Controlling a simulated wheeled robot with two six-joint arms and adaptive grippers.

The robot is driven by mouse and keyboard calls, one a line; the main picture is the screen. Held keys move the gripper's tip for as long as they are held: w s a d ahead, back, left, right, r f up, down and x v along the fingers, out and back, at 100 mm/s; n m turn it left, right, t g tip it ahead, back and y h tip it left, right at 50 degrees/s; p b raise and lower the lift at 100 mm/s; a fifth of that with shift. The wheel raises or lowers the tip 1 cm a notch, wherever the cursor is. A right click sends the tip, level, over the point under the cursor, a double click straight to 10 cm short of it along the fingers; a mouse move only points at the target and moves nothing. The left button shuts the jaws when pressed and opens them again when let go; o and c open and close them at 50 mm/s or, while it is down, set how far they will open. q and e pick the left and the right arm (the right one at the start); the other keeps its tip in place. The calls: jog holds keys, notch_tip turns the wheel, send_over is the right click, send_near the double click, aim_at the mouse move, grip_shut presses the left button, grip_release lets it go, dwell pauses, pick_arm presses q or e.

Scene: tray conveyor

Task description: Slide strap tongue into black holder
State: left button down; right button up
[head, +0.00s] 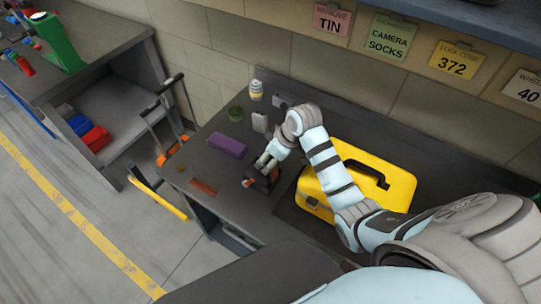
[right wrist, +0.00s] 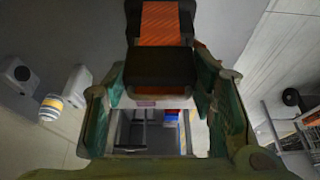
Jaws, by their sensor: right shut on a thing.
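My right gripper (head: 266,163) is over the workbench, shut on a black piece. In the right wrist view the black block (right wrist: 160,66) sits between the two green fingers, and an orange ridged strip (right wrist: 162,24) with dark sides lies just beyond it. In the head view a dark boxy thing (head: 262,180) with an orange end shows right below the fingers; I cannot tell which part is holder and which is tongue, or whether it touches the bench. A flat reddish-brown strip (head: 203,187) lies on the bench to the left. My left gripper is not in view.
A yellow toolbox (head: 391,184) stands to the right of the gripper. A purple block (head: 227,145), a green round thing (head: 236,113) and a striped object (head: 256,90) are on the bench (head: 190,150). The bench's front left is mostly clear.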

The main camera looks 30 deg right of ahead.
jog(key=shift+f+b, duration=0.35)
jog(key=shift+f, duration=0.5)
jog(key=o, duration=1.3)
jog(key=shift+c, duration=0.2)
jog(key=shift+r, duration=0.1)
jog(key=v, duration=1.1)
jog(key=shift+r, duration=0.4)
jog(key=shift+s+d, duration=0.1)
jog(key=shift+s, duration=0.05)
jog(key=shift+s, duration=0.1)
